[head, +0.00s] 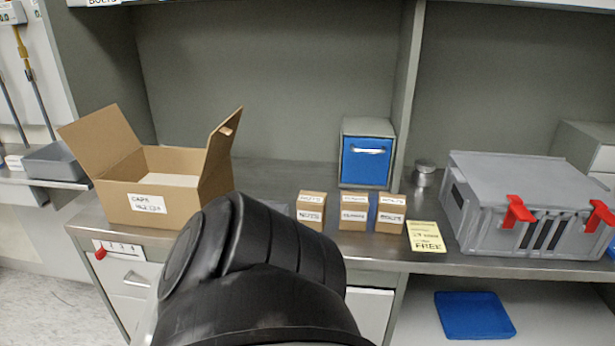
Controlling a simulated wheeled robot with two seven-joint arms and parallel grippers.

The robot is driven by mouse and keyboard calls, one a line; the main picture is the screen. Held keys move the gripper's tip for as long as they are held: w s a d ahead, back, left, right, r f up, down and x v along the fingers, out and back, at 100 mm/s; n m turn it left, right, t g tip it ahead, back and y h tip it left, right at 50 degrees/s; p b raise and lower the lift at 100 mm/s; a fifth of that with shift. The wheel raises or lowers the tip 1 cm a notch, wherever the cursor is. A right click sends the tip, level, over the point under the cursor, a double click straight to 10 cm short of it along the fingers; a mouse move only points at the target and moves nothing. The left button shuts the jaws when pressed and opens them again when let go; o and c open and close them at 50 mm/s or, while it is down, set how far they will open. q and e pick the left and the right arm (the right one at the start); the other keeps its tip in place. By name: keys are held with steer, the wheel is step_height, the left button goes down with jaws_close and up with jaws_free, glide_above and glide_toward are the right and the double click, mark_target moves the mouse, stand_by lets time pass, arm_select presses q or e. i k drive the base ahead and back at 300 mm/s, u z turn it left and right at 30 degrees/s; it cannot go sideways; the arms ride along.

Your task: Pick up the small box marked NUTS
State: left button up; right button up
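Three small brown cardboard boxes with white labels stand in a row on the metal counter. The left box (311,211) has a short label that seems to read NUTS, though the print is blurred. The middle box (353,224) has a longer label that I cannot read clearly. The right box (391,225) has a label that may read BOLTS. The boxes are upright and untouched. A black link of my own arm fills the lower middle, in front of the counter and left of the boxes. Neither gripper shows.
A blue-fronted drawer unit (367,158) is behind the boxes. A yellow card (426,237) and a grey case (500,215) with red latches are right. A blue tray (474,315) lies below.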

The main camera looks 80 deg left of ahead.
mark_target(311, 206)
steer(key=u, duration=2.2)
